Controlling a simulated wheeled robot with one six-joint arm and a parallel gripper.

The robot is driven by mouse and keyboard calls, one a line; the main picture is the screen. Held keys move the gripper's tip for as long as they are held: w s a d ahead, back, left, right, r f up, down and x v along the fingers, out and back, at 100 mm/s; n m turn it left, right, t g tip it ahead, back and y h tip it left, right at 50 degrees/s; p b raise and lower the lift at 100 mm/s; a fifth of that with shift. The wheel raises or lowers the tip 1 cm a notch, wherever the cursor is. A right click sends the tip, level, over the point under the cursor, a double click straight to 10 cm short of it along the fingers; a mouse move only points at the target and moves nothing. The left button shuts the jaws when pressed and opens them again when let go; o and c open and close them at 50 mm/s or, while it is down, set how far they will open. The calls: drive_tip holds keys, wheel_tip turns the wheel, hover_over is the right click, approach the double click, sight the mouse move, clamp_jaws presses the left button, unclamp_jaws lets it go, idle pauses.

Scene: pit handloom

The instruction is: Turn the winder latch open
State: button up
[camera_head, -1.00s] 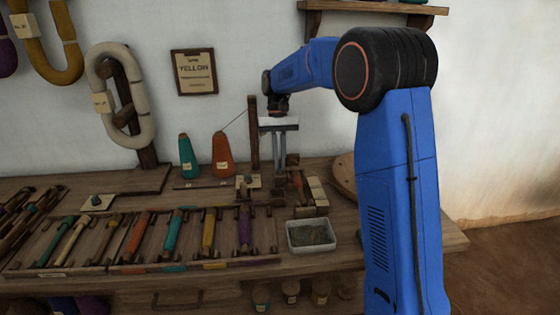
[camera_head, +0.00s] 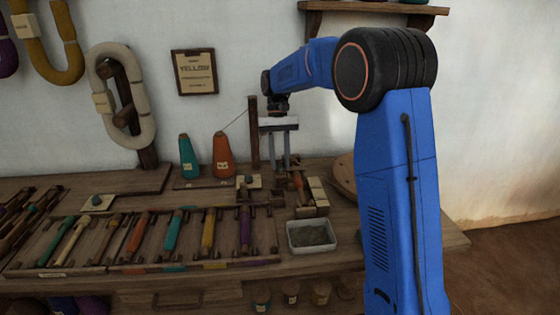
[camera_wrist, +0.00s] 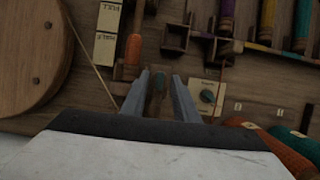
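My gripper (camera_head: 279,168) points down over the winder at the right part of the bench. Its two fingers are apart, and it also shows open in the wrist view (camera_wrist: 157,82). A small green-tipped piece (camera_wrist: 158,82) shows between the fingertips, apart from both fingers as far as I can see; it may be the winder latch, but I cannot tell for sure. An orange bobbin (camera_wrist: 132,50) lies just beyond the left finger, and it shows below the gripper in the head view (camera_head: 299,187). The winder's wooden post (camera_head: 254,132) stands left of the gripper. Fingers partly hide the winder.
A dark knob on a pale plate (camera_wrist: 207,96) lies right of the fingers. Orange (camera_head: 223,155) and teal (camera_head: 188,157) thread cones stand left of the post. A grey tray (camera_head: 311,236), a bobbin rack (camera_head: 130,267) and a round wooden disc (camera_head: 343,176) are nearby.

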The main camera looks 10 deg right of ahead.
drive_tip(key=v, duration=0.7)
drive_tip(key=shift+r, duration=0.15)
drive_tip(key=s+d+r+t, duration=0.2)
drive_tip(key=s+d, duration=0.1)
drive_tip(key=s, duration=0.8)
drive_tip(key=s+d+r+t, duration=0.2)
drive_tip(key=s+d+r, duration=0.1)
drive_tip(key=s, duration=0.7)
drive_tip(key=s+d+f+t, duration=0.1)
drive_tip(key=s+f, duration=0.2)
drive_tip(key=s, duration=0.4)
drive_tip(key=s+d+f+t, duration=0.1)
drive_tip(key=s+f+t, duration=0.1)
drive_tip(key=s+f, duration=0.2)
drive_tip(key=s+d+f+n+t, duration=0.1)
drive_tip(key=s+f+t, duration=0.1)
drive_tip(key=s, duration=0.7)
drive_tip(key=shift+s+d+f, duration=0.2)
drive_tip(key=shift+s+f, duration=0.1)
drive_tip(key=shift+f, duration=0.4)
